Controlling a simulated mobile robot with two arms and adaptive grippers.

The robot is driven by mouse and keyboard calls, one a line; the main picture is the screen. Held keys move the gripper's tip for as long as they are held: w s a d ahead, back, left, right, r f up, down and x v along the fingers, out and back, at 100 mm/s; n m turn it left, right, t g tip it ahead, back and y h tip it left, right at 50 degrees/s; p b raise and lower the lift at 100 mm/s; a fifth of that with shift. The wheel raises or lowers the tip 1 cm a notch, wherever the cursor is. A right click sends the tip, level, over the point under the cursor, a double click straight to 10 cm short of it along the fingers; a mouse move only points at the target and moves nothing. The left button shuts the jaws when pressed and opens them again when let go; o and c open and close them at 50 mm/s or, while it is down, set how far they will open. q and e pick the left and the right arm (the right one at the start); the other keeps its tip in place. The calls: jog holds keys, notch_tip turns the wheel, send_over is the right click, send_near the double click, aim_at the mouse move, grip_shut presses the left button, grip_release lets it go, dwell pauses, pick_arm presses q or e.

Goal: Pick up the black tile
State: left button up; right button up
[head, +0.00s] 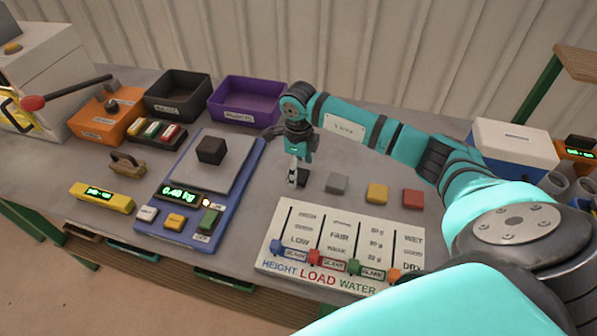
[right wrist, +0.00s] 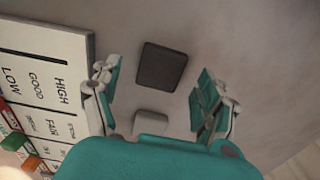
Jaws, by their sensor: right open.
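The black tile (right wrist: 162,66) lies flat on the grey table, seen whole in the right wrist view between the two spread fingers. In the head view the black tile (head: 304,178) is mostly hidden behind my right gripper (head: 295,176). My right gripper also shows in the right wrist view (right wrist: 157,88); it is open and empty, pointing down over the tile. I cannot tell the exact height of the fingertips above the table. My left gripper is in neither view.
A grey tile (head: 337,183), a yellow tile (head: 377,193) and a red tile (head: 413,198) lie to the right. A white slider board (head: 340,240) is in front. A blue scale (head: 180,205) bearing a black block (head: 211,150) stands left. Black (head: 178,95) and purple (head: 247,101) trays stand behind.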

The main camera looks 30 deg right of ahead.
jog(key=shift+f, duration=0.85)
jog(key=c, duration=1.2)
jog(key=shift+r, duration=0.1)
jog(key=shift+c, duration=0.2)
jog(key=shift+w+r, duration=0.1)
